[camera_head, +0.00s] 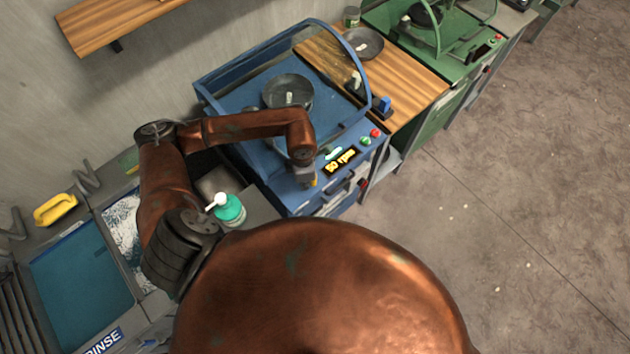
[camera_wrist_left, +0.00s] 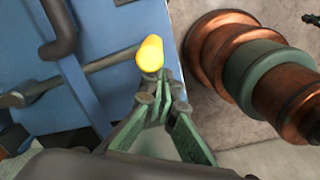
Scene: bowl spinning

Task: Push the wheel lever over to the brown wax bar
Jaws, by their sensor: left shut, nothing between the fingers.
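The wheel lever looks to be the grey rod with a yellow cylindrical knob (camera_wrist_left: 149,53) on the front of a blue machine. In the head view the yellow knob (camera_head: 315,182) is a small spot at the machine's front edge. My left gripper (camera_wrist_left: 162,98) has its green fingers shut and empty, with the tips right beside the knob; I cannot tell whether they touch it. In the head view the left gripper (camera_head: 306,176) hangs at the front of the machine, mostly hidden by its wrist. I cannot make out a brown wax bar. My right gripper is not in view.
The blue machine (camera_head: 250,100) has a dark bowl (camera_head: 288,92) under a clear guard and a display reading 50 rpm (camera_head: 341,161). A wooden counter (camera_head: 410,85) and a green machine (camera_head: 470,35) stand beyond. The floor at right is clear.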

